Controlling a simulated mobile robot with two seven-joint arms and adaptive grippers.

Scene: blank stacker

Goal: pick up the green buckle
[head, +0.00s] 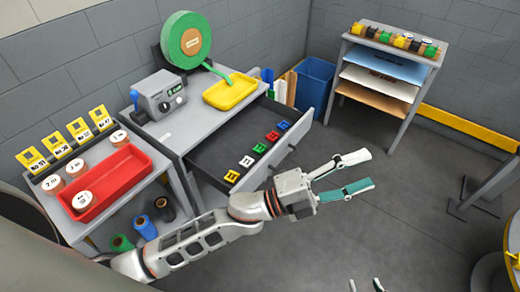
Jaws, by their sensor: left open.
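The green buckle (272,136) lies in the open dark-lined drawer (208,158), in a diagonal row with a blue buckle (283,125), a red buckle (260,148), a white buckle (247,161) and a yellow buckle (231,175). My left gripper (369,170) is open and empty, to the right of the drawer and apart from the buckles. Its fingers point right, away from the drawer. My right gripper (365,286) shows only its two fingertips at the bottom edge; they stand apart with nothing between them.
The drawer front (287,147) stands between my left gripper and the buckles. On the bench are a yellow tray (208,95), a grey machine (158,93) and a green strap roll (185,40). A red tray (138,181) is at left.

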